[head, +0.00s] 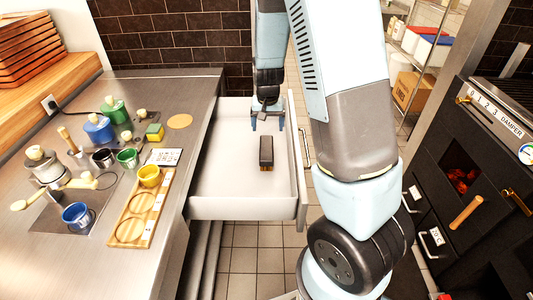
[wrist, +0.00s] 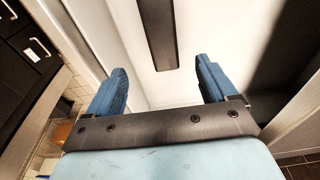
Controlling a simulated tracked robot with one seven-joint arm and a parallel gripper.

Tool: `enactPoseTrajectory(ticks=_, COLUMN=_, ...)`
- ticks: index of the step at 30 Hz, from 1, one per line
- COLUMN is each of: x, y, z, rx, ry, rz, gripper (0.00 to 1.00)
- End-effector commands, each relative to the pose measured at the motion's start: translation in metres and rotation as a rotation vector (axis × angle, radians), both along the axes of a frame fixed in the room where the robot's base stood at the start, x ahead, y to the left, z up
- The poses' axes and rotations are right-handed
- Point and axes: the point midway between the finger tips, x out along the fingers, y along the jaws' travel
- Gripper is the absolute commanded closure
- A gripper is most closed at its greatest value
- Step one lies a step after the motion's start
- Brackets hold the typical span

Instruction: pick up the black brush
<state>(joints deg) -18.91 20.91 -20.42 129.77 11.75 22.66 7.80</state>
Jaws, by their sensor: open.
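The black brush (head: 266,151) lies in the open white drawer (head: 220,180), with brown bristles showing at its lower edge. In the wrist view the brush (wrist: 157,30) is a dark bar at the top centre, ahead of the fingertips and between their lines. My gripper (head: 267,125) is in the drawer's far part, just beyond the brush in the head view. Its two blue fingers (wrist: 161,85) are apart with nothing between them. The brush's far end in the wrist view is cut off by the frame.
The drawer walls stand around my gripper, and the drawer is otherwise bare. A steel counter (head: 105,255) at left holds cups, bottles and a wooden tray (head: 140,210). A dark oven (head: 480,180) with wooden handles stands at right.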

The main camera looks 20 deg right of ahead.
Motion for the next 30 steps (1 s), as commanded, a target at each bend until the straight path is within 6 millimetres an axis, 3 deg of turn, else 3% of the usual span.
enactPoseTrajectory(ticks=15, x=0.009, y=-0.003, z=-0.07, rx=-0.001, ry=0.004, rz=0.0, gripper=0.15)
enactPoseTrajectory(ticks=26, x=0.011, y=-0.002, z=-0.091, rx=0.0, ry=0.002, rz=0.001, gripper=0.15)
enactPoseTrajectory(ticks=30, x=0.011, y=0.0, z=-0.108, rx=-0.001, ry=0.004, rz=0.001, gripper=0.15)
